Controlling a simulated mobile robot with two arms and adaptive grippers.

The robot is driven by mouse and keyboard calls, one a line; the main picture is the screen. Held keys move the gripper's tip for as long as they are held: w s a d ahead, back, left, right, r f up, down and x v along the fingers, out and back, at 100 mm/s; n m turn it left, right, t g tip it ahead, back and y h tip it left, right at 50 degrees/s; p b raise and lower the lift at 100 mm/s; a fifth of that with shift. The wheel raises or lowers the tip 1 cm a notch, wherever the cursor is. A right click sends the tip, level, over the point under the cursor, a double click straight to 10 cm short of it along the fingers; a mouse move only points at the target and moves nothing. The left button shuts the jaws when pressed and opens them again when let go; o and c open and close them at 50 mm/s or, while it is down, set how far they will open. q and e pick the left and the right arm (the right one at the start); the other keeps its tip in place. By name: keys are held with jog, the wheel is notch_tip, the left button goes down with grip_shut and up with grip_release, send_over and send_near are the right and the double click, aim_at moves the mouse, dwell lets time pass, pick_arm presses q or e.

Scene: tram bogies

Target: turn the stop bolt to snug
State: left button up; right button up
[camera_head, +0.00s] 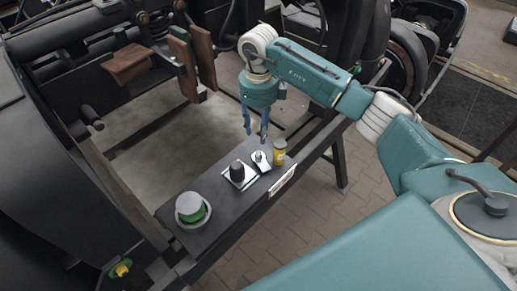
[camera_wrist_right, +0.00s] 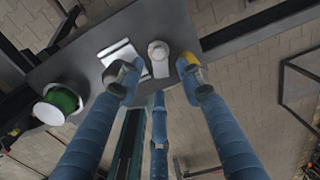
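My right gripper (camera_head: 256,137) points down above the dark shelf, its fingers apart and nothing between them. Just below its fingertips stands a small pale round-headed piece (camera_head: 260,158), which also shows between the fingers in the right wrist view (camera_wrist_right: 158,52). Beside it a dark upright knob (camera_head: 237,171) stands on a white plate (camera_head: 246,183). I cannot tell for sure which part is the stop bolt. In the right wrist view the open gripper (camera_wrist_right: 160,75) hides part of the knob and of the yellow bottle. My left gripper is not in view.
A yellow bottle (camera_head: 279,153) stands close right of the pale piece. A green spool with pale ends (camera_head: 192,209) stands at the shelf's near left. The dark shelf (camera_head: 212,231) is narrow. Brown blocks (camera_head: 180,62) and dark bogie parts stand behind.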

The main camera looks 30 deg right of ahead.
aim_at(259, 153)
notch_tip(259, 153, down, 9)
jog(key=p, duration=0.2)
jog(key=shift+a+r+p, duration=0.1)
jog(key=shift+r+p, duration=0.1)
jog(key=shift+p, duration=0.15)
jog(key=shift+f, duration=0.6)
grip_shut()
